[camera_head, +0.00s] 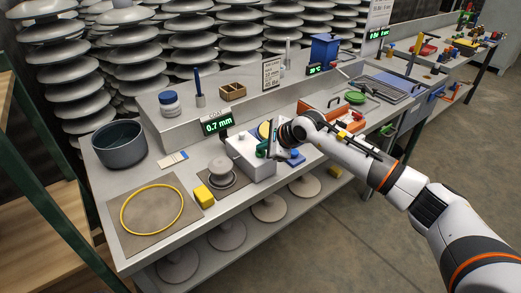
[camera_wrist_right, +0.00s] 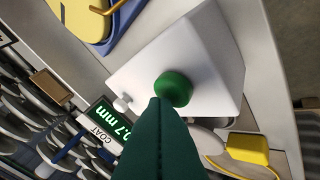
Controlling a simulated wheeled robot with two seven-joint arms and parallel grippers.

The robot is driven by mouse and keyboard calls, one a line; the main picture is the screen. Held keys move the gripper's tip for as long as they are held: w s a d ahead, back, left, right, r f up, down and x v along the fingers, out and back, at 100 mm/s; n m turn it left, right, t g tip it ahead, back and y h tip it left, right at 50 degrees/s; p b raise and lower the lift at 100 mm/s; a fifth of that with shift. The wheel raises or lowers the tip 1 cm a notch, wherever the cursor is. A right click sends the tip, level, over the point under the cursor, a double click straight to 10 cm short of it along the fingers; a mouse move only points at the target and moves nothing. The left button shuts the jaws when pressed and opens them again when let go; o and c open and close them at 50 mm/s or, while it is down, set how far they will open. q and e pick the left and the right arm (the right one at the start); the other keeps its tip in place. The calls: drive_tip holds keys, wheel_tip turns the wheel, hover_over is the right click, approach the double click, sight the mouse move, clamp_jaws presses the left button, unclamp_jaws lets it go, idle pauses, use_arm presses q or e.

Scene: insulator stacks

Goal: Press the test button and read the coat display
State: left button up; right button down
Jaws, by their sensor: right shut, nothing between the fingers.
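The white test box (camera_head: 250,158) stands on the bench and carries a round green button (camera_wrist_right: 174,88), which shows clearly in the right wrist view. My right gripper (camera_head: 269,149) is shut and empty at the box. In the wrist view its dark green fingertips (camera_wrist_right: 158,102) are right at the button's edge and overlap it; I cannot tell whether they touch. The coat display (camera_head: 217,125) stands behind the box and reads 0.7 mm in green. It also shows, partly covered, in the wrist view (camera_wrist_right: 118,123). My left gripper is not in view.
A yellow block (camera_head: 204,196) and a grey insulator (camera_head: 221,171) stand left of the box. A yellow ring (camera_head: 152,209) lies on a mat farther left. A dark bowl (camera_head: 119,144) stands at the back left. An orange tray (camera_head: 318,112) lies to the right.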

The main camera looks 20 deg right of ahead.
sight(263, 153)
drive_tip(key=shift+f, duration=0.15)
drive_tip(key=shift+r+p, duration=0.55)
drive_tip(key=shift+r, duration=0.6)
drive_tip(key=shift+r, duration=0.1)
drive_tip(key=shift+r+p, duration=1.25)
drive_tip(key=shift+r, duration=1.2)
